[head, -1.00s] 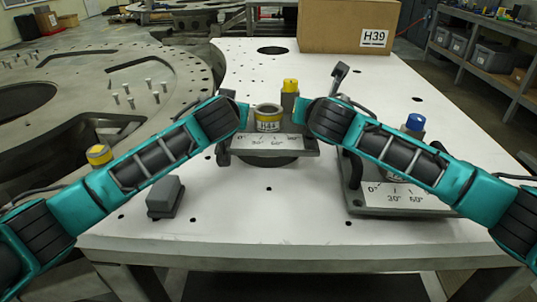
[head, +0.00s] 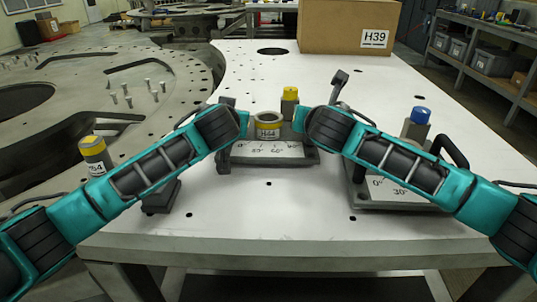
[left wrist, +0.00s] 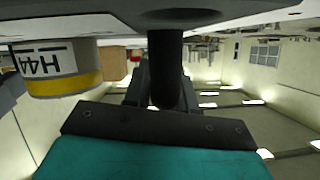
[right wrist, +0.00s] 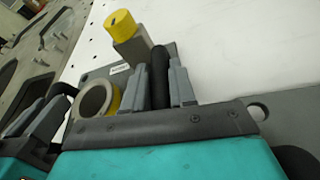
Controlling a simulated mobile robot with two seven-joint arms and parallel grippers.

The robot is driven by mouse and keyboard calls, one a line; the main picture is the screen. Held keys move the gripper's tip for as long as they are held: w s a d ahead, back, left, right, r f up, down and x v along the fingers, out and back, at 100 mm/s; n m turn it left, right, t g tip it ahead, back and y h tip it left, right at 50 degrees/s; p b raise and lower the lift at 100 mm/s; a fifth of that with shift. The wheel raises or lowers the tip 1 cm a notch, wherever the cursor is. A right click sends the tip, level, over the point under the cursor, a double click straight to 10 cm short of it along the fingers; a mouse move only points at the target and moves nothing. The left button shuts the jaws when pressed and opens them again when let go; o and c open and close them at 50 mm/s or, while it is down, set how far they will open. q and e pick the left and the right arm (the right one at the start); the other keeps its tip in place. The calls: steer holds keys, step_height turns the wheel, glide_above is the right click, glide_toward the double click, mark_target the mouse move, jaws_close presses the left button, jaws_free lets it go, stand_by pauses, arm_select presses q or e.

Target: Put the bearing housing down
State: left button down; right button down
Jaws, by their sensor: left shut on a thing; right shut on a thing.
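The bearing housing (head: 268,127) is a grey plate with an upright H44 ring, a yellow-capped post and an angle label along its front. It sits level and low over the white table (head: 235,222); no gap shows under its front edge. My left gripper (head: 240,118) is at its left side, shut on a black bar handle (left wrist: 165,70). My right gripper (head: 305,118) is at its right side, shut on another black handle (right wrist: 158,75). The ring also shows in the right wrist view (right wrist: 95,100). The fingertips are mostly hidden in the head view.
A similar blue-capped fixture (head: 417,125) stands close on the right, partly behind my right arm. A grey block (head: 160,197) and a yellow-capped cylinder (head: 95,153) are by my left arm. A cardboard box (head: 335,25) stands at the back. The front table is clear.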

arm_select(q)
steer(key=c, duration=1.3)
jaws_free()
steer(key=shift+f, duration=0.25)
steer(key=shift+c, duration=0.2)
arm_select(e)
steer(key=c, duration=1.3)
jaws_free()
steer(key=shift+f, duration=0.25)
steer(key=shift+c, duration=0.2)
arm_select(q)
steer(key=o, duration=0.3)
steer(key=shift+s+r, duration=0.1)
steer(key=shift+r, duration=0.05)
arm_select(e)
steer(key=o, duration=0.3)
steer(key=shift+s+r, duration=0.1)
arm_select(q)
steer(key=shift+o, duration=0.6)
arm_select(e)
steer(key=shift+o, duration=0.6)
arm_select(q)
steer(key=v, duration=1.1)
steer(key=shift+s+r, duration=0.15)
steer(key=shift+s, duration=0.25)
arm_select(e)
steer(key=v, duration=1.2)
